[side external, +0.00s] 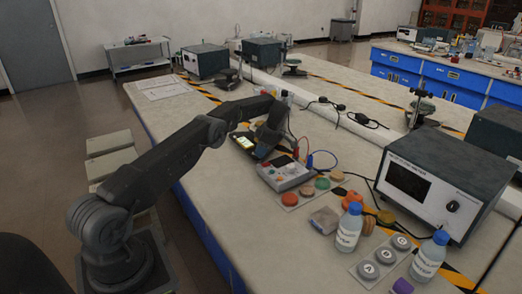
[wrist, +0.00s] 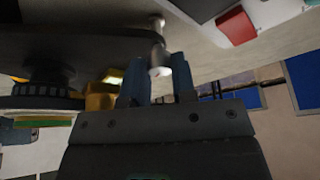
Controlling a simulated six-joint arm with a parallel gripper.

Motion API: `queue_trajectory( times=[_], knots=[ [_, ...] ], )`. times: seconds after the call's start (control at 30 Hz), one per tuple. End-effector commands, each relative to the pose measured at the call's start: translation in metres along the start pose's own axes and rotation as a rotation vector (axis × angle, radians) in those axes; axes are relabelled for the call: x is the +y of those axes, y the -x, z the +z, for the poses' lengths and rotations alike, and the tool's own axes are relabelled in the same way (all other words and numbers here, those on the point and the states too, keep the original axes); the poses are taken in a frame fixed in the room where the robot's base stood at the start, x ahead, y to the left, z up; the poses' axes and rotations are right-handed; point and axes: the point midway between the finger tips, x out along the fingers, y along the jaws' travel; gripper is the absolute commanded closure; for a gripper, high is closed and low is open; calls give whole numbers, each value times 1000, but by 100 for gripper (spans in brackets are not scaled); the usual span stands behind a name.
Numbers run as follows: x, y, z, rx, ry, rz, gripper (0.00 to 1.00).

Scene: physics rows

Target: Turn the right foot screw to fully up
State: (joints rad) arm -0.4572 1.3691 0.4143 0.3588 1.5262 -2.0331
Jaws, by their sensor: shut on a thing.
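In the wrist view, a slim pale metal post with a rounded white end, which looks like the foot screw (wrist: 158,50), stands between the two blue-grey fingertips of my gripper (wrist: 158,67). My gripper is shut on it. A dark flat plate (wrist: 75,42) lies to the left of the screw, close beside it. A black ribbed knob (wrist: 45,90) and a brass-coloured part (wrist: 100,98) are left of my fingers. In the side view, a dark device with a lit yellow-green screen (side external: 243,142) is beside my wrist; my arm hides the screw there.
A grey control box (side external: 285,174) with coloured leads stands close by on the bench. Coloured discs (side external: 290,198), a bottle (side external: 348,228), a tray of grey knobs (side external: 367,270) and a large meter box (side external: 440,190) are nearer right. The bench's left strip (side external: 210,195) is clear.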

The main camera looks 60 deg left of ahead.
Motion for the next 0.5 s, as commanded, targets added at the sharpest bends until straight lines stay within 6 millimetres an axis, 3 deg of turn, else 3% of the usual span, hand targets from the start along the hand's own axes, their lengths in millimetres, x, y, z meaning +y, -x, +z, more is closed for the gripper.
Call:
queue_trajectory(
  times=[0.5],
  knots=[
    [-1, -1, 1, -2, 75, -37, 99]
  ],
)
